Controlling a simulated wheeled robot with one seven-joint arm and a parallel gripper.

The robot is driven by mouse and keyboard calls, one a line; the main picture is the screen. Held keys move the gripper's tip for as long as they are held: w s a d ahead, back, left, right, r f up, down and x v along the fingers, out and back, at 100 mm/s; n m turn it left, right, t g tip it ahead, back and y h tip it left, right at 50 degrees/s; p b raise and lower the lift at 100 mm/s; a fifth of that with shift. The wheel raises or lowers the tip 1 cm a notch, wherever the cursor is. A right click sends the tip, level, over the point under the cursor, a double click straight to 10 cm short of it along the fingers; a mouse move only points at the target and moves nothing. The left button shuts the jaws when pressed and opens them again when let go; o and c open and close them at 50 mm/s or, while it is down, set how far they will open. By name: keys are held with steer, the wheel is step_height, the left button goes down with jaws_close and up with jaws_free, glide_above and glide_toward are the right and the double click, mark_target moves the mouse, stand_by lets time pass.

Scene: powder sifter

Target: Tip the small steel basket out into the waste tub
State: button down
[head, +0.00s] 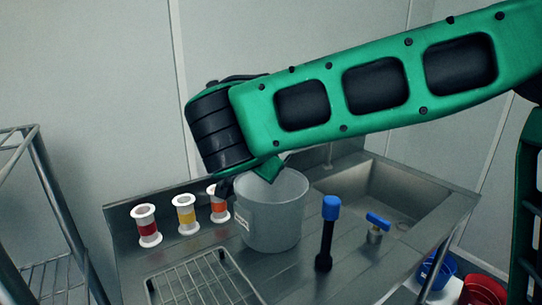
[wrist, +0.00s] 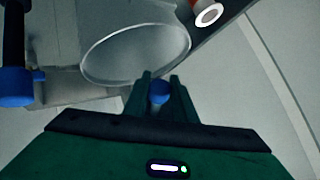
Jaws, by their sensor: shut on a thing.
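A translucent grey tub with a small label (head: 270,225) stands on the steel counter; I take it for the waste tub. Its open round mouth also shows in the wrist view (wrist: 135,50), just beyond my fingers. My gripper (wrist: 160,76) is shut on a blue-ended piece (wrist: 159,93), which looks like a handle end. The small steel basket's body cannot be made out in either view.
Several white spools with coloured bands (head: 185,214) stand left of the tub. A wire rack (head: 195,280) lies in front. A black post with a blue top (head: 325,232) and a blue-handled tap (head: 376,228) stand right. A sink (head: 385,190) is behind them.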

steer(key=shift+w+d+r+g, duration=0.1)
steer(key=shift+r+g, duration=0.25)
steer(key=shift+g, duration=0.05)
steer(key=shift+r+m+g+y, duration=0.5)
steer(key=shift+g+y, duration=0.4)
steer(key=shift+g, duration=0.3)
steer(key=shift+r+g+y, duration=0.2)
steer(key=shift+g+y, duration=0.3)
steer(key=shift+g, duration=0.1)
steer(key=shift+r+m+g, duration=0.2)
steer(key=shift+m+g, duration=0.1)
steer(key=shift+g, duration=0.1)
steer(key=g+y, duration=0.1)
steer(key=r+m+g+y, duration=0.1)
steer(key=g, duration=0.1)
steer(key=shift+r+y, duration=0.15)
steer(key=shift+y, duration=0.25)
steer(key=shift+r+m+g+y, duration=0.3)
steer(key=shift+r+g+y, duration=0.25)
steer(key=shift+g+y, duration=0.4)
steer(key=shift+r+m+g+y, duration=0.3)
steer(key=shift+r+g+y, duration=0.25)
steer(key=shift+g+y, duration=0.4)
